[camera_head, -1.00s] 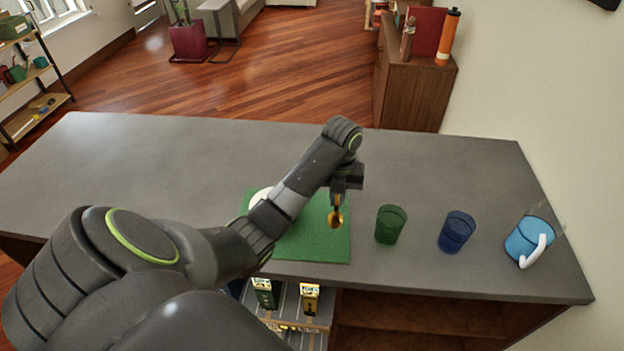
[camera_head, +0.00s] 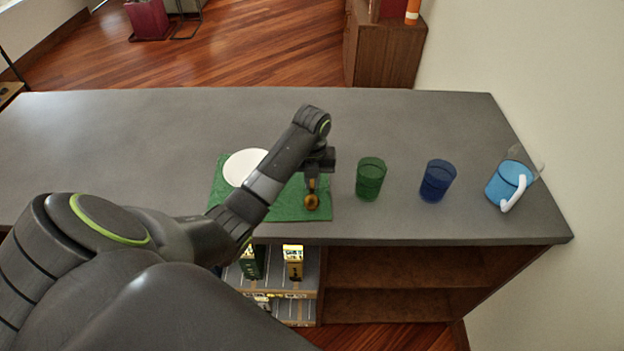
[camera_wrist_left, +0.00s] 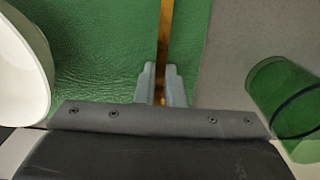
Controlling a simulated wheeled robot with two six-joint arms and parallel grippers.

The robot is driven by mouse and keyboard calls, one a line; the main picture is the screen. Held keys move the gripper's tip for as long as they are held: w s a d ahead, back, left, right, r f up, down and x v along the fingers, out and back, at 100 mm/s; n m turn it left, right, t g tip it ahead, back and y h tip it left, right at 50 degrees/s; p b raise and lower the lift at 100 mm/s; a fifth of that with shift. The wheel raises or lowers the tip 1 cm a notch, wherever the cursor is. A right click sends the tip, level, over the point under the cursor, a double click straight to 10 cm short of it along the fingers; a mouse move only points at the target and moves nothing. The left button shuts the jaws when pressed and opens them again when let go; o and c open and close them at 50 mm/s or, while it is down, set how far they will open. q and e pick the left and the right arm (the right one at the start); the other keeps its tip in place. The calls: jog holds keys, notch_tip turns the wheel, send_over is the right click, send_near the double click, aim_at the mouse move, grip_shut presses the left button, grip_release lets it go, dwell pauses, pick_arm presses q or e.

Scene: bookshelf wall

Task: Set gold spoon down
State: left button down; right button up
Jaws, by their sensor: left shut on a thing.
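My left gripper (camera_head: 313,180) is shut on the gold spoon (camera_head: 311,201), whose bowl hangs down over the right part of the green mat (camera_head: 285,207). In the left wrist view the spoon's handle (camera_wrist_left: 165,35) runs between the two fingertips (camera_wrist_left: 160,85), over the mat (camera_wrist_left: 100,50) near its right edge. Whether the spoon touches the mat is not clear. A white plate (camera_head: 243,167) lies on the mat to the left, partly behind my arm. It also shows in the left wrist view (camera_wrist_left: 25,75). My right gripper is not in view.
A green glass (camera_head: 370,178) stands just right of the mat. A blue glass (camera_head: 437,180) and a blue pitcher with a white handle (camera_head: 507,183) stand farther right. The grey counter (camera_head: 400,115) is clear behind them. Shelves with boxes (camera_head: 293,262) lie below the front edge.

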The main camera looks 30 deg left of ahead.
aim_at(312, 185)
pick_arm(q)
jog(key=shift+f, duration=0.1)
jog(key=c, duration=1.5)
grip_release()
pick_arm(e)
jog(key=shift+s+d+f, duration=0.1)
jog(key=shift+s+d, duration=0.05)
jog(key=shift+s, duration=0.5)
